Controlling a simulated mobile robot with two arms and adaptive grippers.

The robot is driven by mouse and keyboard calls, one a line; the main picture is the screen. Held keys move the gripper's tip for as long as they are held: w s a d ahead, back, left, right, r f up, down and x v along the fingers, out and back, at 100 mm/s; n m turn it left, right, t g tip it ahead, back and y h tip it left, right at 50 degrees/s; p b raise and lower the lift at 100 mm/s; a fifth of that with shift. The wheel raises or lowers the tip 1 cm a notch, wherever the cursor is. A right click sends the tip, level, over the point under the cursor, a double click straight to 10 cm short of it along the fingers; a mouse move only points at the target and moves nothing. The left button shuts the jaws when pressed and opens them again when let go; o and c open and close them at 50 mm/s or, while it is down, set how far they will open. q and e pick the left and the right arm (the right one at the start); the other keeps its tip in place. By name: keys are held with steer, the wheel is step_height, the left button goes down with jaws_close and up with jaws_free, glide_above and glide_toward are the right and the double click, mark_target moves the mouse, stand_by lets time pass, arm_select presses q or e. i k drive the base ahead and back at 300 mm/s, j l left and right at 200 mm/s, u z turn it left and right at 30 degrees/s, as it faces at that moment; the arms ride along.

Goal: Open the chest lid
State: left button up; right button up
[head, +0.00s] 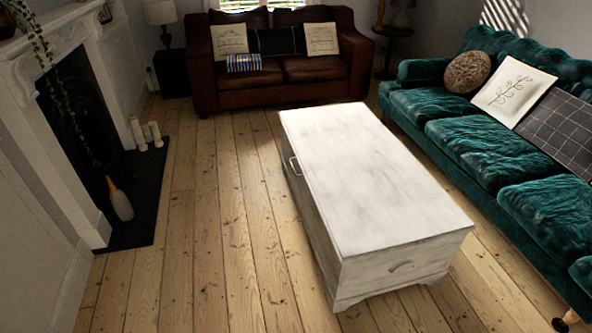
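The chest (330,239) is a long, whitewashed wooden box standing on the floorboards in the middle of the head view. Its lid (365,170) is flat and lies shut on top. A pale metal handle (294,166) is on the long left side, near the far end. A curved handle (401,266) is on the near short end. Neither of my grippers shows in the head view.
A green velvet sofa (470,150) stands close along the chest's right side. A brown leather sofa (283,97) is behind the chest. A fireplace (62,100) with a dark hearth (140,215) is at the left. Bare floorboards (212,220) lie open left of the chest.

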mark_target(371, 195)
steer(key=i+j+z, duration=0.3)
steer(key=i+j, duration=0.8)
